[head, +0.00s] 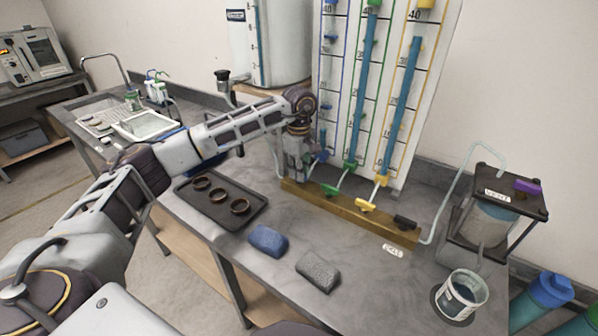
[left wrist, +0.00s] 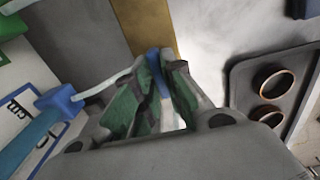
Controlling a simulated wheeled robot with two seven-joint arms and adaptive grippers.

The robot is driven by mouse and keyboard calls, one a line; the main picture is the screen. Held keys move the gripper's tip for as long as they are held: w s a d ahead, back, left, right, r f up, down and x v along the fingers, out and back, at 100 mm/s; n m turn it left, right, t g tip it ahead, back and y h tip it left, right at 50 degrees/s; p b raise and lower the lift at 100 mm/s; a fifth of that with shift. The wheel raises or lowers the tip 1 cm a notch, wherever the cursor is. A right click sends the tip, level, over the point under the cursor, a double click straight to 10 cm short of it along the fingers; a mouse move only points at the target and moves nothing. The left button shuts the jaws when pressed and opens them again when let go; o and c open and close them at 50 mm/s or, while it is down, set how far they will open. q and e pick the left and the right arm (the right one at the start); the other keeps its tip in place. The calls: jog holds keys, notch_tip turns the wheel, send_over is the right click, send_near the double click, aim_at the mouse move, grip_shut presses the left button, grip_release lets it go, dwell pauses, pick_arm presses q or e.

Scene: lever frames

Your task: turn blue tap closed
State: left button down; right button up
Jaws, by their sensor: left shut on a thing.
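The wooden manifold bar (head: 346,213) lies along the foot of the tube board, with its left end by my left gripper (head: 299,178). In the left wrist view the blue tap (left wrist: 153,58) shows between the two green-padded fingers of my left gripper (left wrist: 160,72), in front of the wooden bar (left wrist: 146,24). The gripper is shut on this tap. In the head view the gripper hides the blue tap, so its handle angle cannot be told. My right gripper is not in view.
A green tap (head: 329,190), a yellow tap (head: 365,206) and a black tap (head: 405,221) sit further right on the bar. A dark tray (head: 217,220) with rings, a blue block (head: 268,240) and a grey block (head: 318,271) lie in front.

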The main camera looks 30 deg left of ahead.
pick_arm(q)
jog(key=shift+r, duration=0.1)
jog(key=c, duration=1.5)
grip_release()
notch_tip(320, 180, up, 12)
